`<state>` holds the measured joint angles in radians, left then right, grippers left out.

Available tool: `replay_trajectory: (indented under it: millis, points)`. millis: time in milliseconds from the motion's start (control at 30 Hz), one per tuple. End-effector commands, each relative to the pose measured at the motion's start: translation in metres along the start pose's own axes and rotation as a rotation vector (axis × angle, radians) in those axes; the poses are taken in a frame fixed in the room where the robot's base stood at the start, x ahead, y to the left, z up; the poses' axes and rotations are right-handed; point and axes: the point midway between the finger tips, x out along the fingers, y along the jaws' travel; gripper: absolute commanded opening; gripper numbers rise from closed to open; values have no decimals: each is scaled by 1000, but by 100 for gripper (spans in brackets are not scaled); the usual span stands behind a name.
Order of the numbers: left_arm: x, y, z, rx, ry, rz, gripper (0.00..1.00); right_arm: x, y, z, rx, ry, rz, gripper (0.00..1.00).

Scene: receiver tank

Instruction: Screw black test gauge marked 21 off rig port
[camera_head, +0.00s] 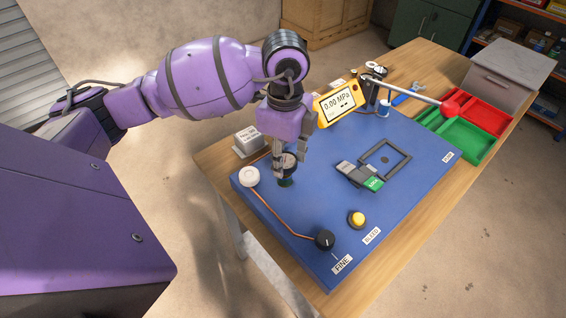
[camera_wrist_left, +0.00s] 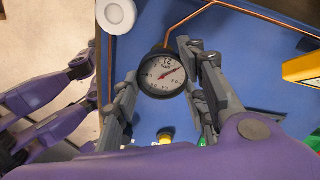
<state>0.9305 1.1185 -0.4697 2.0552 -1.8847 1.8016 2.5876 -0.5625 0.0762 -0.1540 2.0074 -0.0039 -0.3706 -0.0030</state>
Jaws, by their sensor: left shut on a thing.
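The black-rimmed gauge (camera_wrist_left: 162,74) has a white dial with a red needle; its mark is too small to read surely, though the upper digits look like 12. My left gripper (camera_head: 282,160) comes down from above and is shut on the gauge, one finger on each side. The fingers also show in the left wrist view (camera_wrist_left: 163,92). The gauge's thread and port are hidden.
A white cap (camera_head: 249,176) and copper pipe lie close by. The board also bears a yellow 0.00 MPa meter (camera_head: 340,103), a black FINE knob (camera_head: 325,240), a yellow button (camera_head: 357,218) and a black frame (camera_head: 385,159). Red (camera_head: 508,123) and green trays are at right, beside a red-knobbed lever (camera_head: 420,93).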

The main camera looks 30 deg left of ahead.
Motion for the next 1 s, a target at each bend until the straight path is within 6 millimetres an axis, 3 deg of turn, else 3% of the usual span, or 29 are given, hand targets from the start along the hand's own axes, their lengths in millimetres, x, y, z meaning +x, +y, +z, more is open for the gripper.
replay_trajectory:
  millis: [133, 333, 367, 533, 833, 1000]
  points:
    - [1, 0, -1, -245, 4, 0, 0, 0, 0, 0, 0, -1, 0, 0]
    - [1, -1, -1, -268, 3, -3, 0, 0, 0, 0, 0, -1, 0, 0]
    - [1, -1, -1, -268, 3, -3, 41, 0, 0, 0, 0, -1, 0, 0]
    - [0, -2, 0, -267, 2, -4, 61, 0, 0, 0, 0, 0, 0, 0]
    - [0, -1, 0, -238, 0, -4, 61, 0, 0, 0, 0, 0, 0, 0]
    - [-1, -2, 1, 143, -3, -5, 61, 0, 0, 0, 0, 0, 0, 0]
